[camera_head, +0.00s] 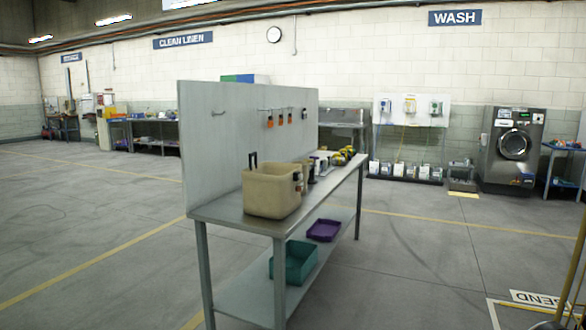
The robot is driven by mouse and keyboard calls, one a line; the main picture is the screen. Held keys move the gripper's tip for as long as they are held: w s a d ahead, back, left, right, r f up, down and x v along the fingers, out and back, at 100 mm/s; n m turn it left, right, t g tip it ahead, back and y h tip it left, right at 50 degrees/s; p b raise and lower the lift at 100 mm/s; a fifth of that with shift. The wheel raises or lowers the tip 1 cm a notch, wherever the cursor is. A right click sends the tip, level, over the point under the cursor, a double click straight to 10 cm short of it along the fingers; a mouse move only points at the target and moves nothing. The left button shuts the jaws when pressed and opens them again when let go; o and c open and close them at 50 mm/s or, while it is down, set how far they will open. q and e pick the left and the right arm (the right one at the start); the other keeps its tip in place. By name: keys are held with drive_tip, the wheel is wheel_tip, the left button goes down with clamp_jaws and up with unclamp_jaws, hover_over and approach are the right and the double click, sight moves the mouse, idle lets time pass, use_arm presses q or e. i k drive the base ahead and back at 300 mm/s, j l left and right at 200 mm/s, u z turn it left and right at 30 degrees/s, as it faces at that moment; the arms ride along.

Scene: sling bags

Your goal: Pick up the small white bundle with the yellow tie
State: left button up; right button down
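I cannot make out a small white bundle with a yellow tie for certain in the head view. Several small items, some yellow and dark (344,156), lie at the far end of a metal table (228,212). They are too small to tell apart. A tan bin (270,192) stands on the near part of the table and may hide things behind it. Neither of my grippers is in view.
A pale upright panel (225,150) backs the table. A teal tray (296,262) and a purple tray (324,230) sit on its lower shelf. A washing machine (513,150) stands at the far right wall. The floor around the table is mostly open.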

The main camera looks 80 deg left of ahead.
sight(336, 159)
drive_tip(key=i+u, duration=0.15)
drive_tip(key=u, duration=0.35)
drive_tip(key=i+l+u, duration=0.1)
drive_tip(key=u, duration=0.4)
drive_tip(key=i+l+u, duration=0.2)
drive_tip(key=u, duration=0.3)
drive_tip(key=i+l+u, duration=0.1)
drive_tip(key=u, duration=0.4)
